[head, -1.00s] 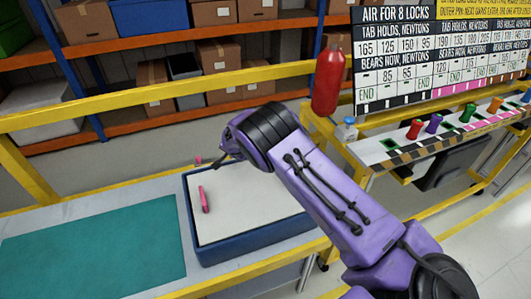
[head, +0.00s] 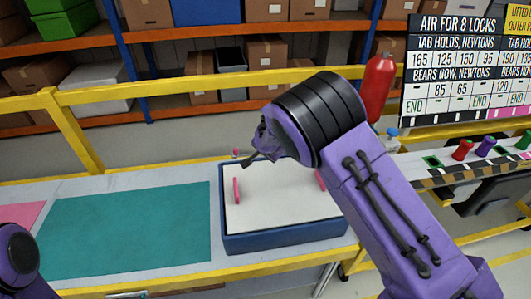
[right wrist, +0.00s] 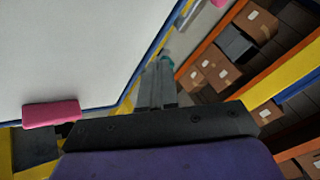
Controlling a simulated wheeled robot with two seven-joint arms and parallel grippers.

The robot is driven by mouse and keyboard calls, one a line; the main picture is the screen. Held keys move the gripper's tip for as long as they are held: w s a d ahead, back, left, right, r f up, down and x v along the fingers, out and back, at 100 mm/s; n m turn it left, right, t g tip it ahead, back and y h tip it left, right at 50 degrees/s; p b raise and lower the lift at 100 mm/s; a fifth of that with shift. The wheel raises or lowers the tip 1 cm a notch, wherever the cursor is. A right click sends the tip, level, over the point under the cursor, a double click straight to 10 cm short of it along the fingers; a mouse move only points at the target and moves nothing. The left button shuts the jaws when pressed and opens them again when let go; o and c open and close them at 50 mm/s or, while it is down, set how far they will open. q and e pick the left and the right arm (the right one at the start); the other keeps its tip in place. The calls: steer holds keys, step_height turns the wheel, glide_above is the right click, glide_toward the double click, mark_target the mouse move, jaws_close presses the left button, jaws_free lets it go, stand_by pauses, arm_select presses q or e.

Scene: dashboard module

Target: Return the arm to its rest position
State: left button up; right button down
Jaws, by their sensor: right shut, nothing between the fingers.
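My right arm reaches in from the lower right in the head view, its purple and black wrist above the right part of a blue tray (head: 285,241) with a white top. My right gripper (right wrist: 160,66) shows in the right wrist view, its grey fingers together with nothing between them. The fingers point past the tray's edge, apart from the pink pieces. In the head view the wrist mostly hides this gripper. One purple and black part of my left arm shows at the lower left corner; its gripper is out of frame.
Pink pieces (head: 236,190) stand on the tray. A teal mat (head: 125,232) lies left of it. A yellow rail (head: 190,84) runs behind the bench, with shelves of boxes beyond. A red bottle (head: 377,88), a lettered board (head: 460,65) and coloured knobs (head: 463,149) are at the right.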

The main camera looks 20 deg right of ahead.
steer(key=shift+s+a+r, duration=0.25)
steer(key=shift+a+r, duration=0.05)
steer(key=shift+r, duration=0.15)
steer(key=shift+s+a+r, duration=0.2)
steer(key=shift+a+r, duration=0.05)
steer(key=shift+r, duration=0.2)
